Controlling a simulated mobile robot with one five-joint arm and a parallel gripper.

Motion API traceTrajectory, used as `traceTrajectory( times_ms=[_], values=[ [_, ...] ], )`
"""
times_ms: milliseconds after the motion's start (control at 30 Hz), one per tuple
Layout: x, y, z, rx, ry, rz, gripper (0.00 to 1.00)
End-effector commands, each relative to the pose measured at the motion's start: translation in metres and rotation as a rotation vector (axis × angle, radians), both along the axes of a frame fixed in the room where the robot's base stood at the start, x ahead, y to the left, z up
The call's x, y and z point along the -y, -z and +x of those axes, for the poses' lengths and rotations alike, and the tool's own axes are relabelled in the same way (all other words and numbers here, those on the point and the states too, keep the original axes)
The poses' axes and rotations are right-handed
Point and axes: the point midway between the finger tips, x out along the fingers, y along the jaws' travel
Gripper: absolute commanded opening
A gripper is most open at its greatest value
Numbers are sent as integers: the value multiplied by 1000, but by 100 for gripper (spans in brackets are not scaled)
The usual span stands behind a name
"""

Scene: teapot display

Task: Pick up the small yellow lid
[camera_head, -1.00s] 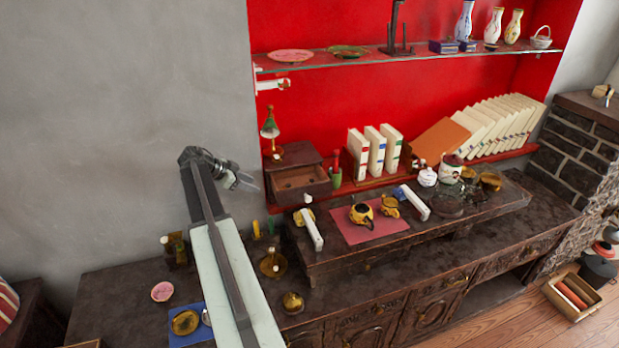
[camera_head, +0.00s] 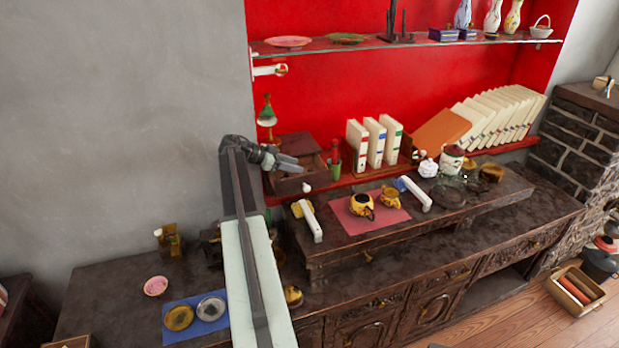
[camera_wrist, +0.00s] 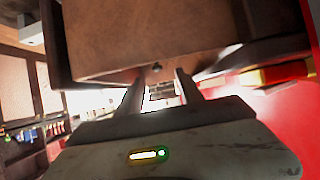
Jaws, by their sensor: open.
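A small yellow piece (camera_head: 298,210), which looks like the lid, lies at the left end of the raised dark shelf, partly behind a white handle. It is too small to tell its shape surely. A yellow teapot (camera_head: 362,206) with dark markings and a yellow cup (camera_head: 390,198) stand on the pink mat (camera_head: 350,226). My gripper (camera_head: 299,165) is up and behind the yellow piece, in front of the small wooden drawer box. In the wrist view my gripper (camera_wrist: 160,82) is open with nothing between its fingers. The lid does not show there.
The wooden drawer box (camera_head: 294,146) is close to my gripper; its underside or front (camera_wrist: 160,35) fills the upper wrist view. White binders (camera_head: 375,142) stand behind. A blue mat (camera_head: 196,318) with two round plates is at lower left.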

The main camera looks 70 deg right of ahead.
Motion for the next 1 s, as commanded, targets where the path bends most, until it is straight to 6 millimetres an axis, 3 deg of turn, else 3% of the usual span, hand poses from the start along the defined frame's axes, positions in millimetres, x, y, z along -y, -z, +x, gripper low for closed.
traceTrajectory(
  times_ms=[300, 500, 667, 1000],
  values=[
    [22, 24, -35, 1, -1, 0, 44],
    [23, 21, -35, 1, -3, 0, 44],
    [23, 21, -35, 1, -4, 1, 2],
    [22, 20, -34, 1, -4, 1, 0]
  ],
)
